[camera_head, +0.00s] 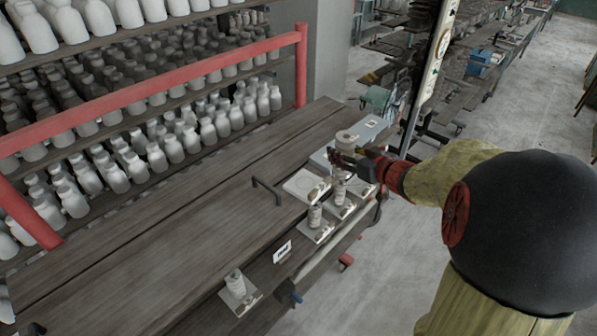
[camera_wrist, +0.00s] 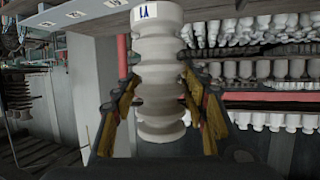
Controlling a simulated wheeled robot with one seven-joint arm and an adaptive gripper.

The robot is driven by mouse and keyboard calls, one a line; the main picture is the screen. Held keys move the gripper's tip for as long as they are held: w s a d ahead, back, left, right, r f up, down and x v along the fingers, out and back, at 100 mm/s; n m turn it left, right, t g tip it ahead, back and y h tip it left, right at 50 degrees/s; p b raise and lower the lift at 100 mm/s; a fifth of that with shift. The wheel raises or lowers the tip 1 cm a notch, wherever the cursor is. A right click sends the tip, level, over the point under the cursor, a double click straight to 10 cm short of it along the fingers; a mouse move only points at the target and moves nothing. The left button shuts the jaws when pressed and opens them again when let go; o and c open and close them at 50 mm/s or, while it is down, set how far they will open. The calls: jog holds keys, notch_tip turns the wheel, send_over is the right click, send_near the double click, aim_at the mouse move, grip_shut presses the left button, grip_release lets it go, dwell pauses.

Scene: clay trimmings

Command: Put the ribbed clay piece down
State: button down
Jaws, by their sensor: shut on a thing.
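The ribbed clay piece (camera_wrist: 160,75) is pale and ringed with several ridges, and fills the middle of the wrist view. My gripper (camera_wrist: 160,100) is shut on it, with a yellow-padded finger on each side. In the head view my gripper (camera_head: 346,160) is over the right end of the wooden bench. A ribbed piece (camera_head: 340,184) shows just below it, above a pale square tile (camera_head: 341,209). I cannot tell whether it touches the tile.
Ribbed pieces stand on tiles nearby (camera_head: 315,214) and at the bench's front (camera_head: 236,282). The wooden bench (camera_head: 170,240) is mostly clear leftward. Shelves of bottles (camera_head: 150,150) stand behind a red rail.

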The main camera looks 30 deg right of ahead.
jog(key=w+a+f, duration=0.1)
jog(key=w+f, duration=0.3)
jog(key=w+a+f+p, duration=0.1)
jog(key=w+a+f, duration=0.1)
jog(key=w+f, duration=0.2)
jog(key=w+a+f, duration=0.2)
jog(key=w+f, duration=0.2)
jog(key=w, duration=0.1)
jog(key=shift+a+f, duration=0.25)
jog(key=shift+f, duration=0.05)
jog(key=shift+f, duration=0.15)
jog(key=c, duration=1)
grip_release()
jog(key=shift+f, duration=0.15)
